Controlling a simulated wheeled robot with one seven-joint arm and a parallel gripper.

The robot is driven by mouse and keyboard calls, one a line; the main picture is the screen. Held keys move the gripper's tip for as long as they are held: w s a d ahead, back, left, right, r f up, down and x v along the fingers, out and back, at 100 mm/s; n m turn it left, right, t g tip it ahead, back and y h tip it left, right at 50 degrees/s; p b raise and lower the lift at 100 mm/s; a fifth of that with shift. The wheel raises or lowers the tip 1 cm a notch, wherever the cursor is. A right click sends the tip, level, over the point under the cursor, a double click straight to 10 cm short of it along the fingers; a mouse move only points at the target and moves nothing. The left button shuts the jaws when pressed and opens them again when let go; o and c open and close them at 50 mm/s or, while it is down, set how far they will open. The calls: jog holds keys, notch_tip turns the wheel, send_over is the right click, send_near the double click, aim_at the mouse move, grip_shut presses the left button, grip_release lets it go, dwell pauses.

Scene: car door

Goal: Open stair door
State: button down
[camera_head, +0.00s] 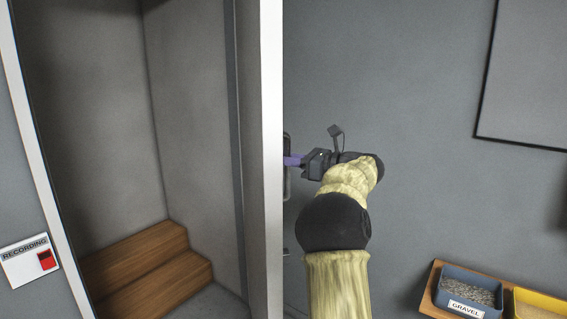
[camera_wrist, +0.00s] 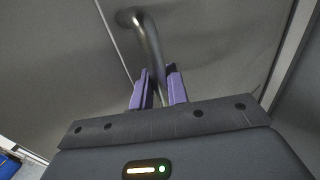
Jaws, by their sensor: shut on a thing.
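The stair doorway stands open at the left of the head view, with wooden steps (camera_head: 165,262) showing inside. A pale upright edge (camera_head: 271,150) borders the opening; I cannot tell whether it belongs to the door or its frame. Just right of it is a handle (camera_head: 286,208), mostly hidden behind that edge. My gripper (camera_head: 292,160) reaches it from the right. In the wrist view, the purple fingers of my gripper (camera_wrist: 159,76) are shut around the curved metal handle (camera_wrist: 148,38), which is fixed to a grey panel (camera_wrist: 215,45).
A sign reading RECORDING with a red switch (camera_head: 46,260) is on the wall left of the doorway. At lower right, a wooden shelf (camera_head: 432,285) holds a blue gravel bin (camera_head: 473,288) and a yellow bin (camera_head: 540,304). A framed panel (camera_head: 525,75) is at upper right.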

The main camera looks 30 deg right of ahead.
jog(key=shift+r, duration=0.2)
jog(key=c, duration=1.8)
grip_release()
jog(key=o, duration=0.4)
jog(key=shift+w+f, duration=0.1)
jog(key=shift+c, duration=0.2)
jog(key=shift+d, duration=0.1)
jog(key=shift+s+d+f, duration=0.1)
jog(key=shift+s+d, duration=0.1)
jog(key=shift+s, duration=0.05)
jog(key=b+v, duration=0.3)
jog(key=v, duration=1.3)
jog(key=shift+s+d, duration=0.2)
jog(key=shift+s, duration=0.1)
jog(key=shift+w, duration=0.1)
